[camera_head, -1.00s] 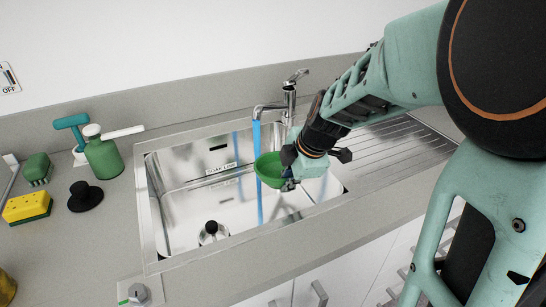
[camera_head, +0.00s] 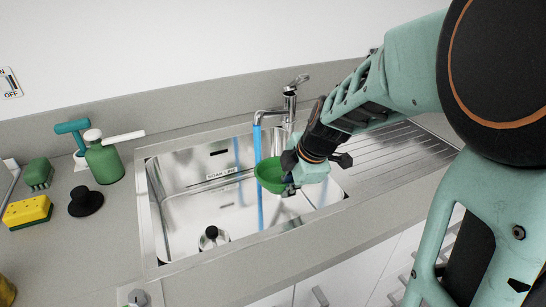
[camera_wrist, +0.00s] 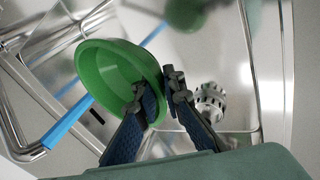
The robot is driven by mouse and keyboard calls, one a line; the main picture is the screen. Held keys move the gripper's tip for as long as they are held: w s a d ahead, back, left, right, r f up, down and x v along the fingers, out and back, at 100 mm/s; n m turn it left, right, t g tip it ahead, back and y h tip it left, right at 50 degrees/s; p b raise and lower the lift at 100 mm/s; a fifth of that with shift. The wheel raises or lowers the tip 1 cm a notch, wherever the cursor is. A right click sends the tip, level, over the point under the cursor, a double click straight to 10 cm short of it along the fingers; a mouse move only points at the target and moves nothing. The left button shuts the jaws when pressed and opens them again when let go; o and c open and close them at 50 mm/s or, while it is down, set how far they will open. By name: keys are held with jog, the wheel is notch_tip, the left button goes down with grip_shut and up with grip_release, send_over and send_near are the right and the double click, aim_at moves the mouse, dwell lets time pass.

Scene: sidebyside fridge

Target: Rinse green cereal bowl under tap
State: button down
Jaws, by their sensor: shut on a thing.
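The green cereal bowl (camera_head: 270,174) is held over the sink basin, its opening tilted up and to the left in the head view. My gripper (camera_head: 289,178) is shut on the bowl's right rim. In the wrist view the two fingers (camera_wrist: 156,92) pinch the rim of the bowl (camera_wrist: 108,76). The tap (camera_head: 289,105) stands at the sink's back edge. A blue water stream (camera_head: 257,180) falls from its spout. In the head view the stream passes at the bowl's left edge. In the wrist view the stream (camera_wrist: 68,122) runs behind the bowl.
The steel sink (camera_head: 152,215) has a drain fitting (camera_head: 211,236) at its front. A ribbed drainboard (camera_head: 395,152) lies to the right. Left on the counter are a green spray bottle (camera_head: 103,162), a black plug (camera_head: 84,202), a yellow sponge (camera_head: 26,211) and a green brush (camera_head: 38,173).

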jog(key=shift+r, duration=0.1)
jog(key=s+r, duration=0.4)
jog(key=s, duration=0.1)
dwell(0.4)
dwell(0.4)
